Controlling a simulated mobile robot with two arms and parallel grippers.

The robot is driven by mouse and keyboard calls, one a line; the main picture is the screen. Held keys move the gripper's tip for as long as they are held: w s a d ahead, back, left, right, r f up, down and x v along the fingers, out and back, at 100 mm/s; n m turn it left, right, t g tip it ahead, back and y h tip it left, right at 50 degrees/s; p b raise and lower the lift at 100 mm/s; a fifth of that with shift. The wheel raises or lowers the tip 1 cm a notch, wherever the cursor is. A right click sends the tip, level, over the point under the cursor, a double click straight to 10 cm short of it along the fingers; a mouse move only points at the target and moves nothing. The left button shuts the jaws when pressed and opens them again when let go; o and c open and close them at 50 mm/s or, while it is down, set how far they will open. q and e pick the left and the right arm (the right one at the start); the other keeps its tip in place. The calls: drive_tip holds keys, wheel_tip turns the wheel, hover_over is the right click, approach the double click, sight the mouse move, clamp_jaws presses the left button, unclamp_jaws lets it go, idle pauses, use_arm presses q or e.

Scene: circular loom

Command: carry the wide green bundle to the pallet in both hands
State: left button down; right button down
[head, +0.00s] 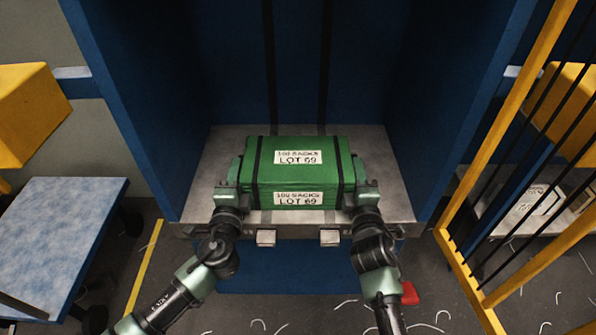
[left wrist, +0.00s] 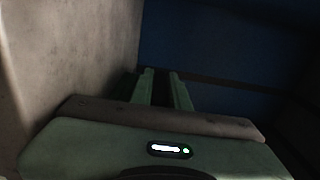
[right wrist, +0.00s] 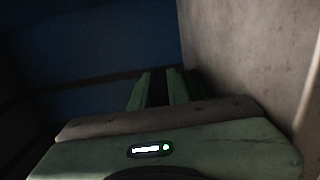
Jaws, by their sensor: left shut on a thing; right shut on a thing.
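The wide green bundle (head: 313,180) has two dark straps and white labels reading "100 SACKS LOT 69". It is at a grey metal shelf (head: 390,205) inside a blue bay. I cannot tell if it rests on the shelf or is just above it. My left gripper (head: 236,172) is shut on its left side, and my right gripper (head: 359,171) is shut on its right side. The fingers also show in the left wrist view (left wrist: 166,88) and in the right wrist view (right wrist: 164,88), where the bundle is not clearly seen. I cannot make out a pallet.
Blue walls (head: 150,90) close in the bay on both sides and behind. A blue-topped cart (head: 55,225) stands at left. A yellow barred fence (head: 500,170) stands at right, with a labelled pale item (head: 530,208) behind it. Pale scraps and a red object (head: 409,293) lie on the floor.

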use_arm(q)
drive_tip(key=shift+f, duration=0.1)
use_arm(e)
drive_tip(key=shift+f, duration=0.1)
idle(0.6)
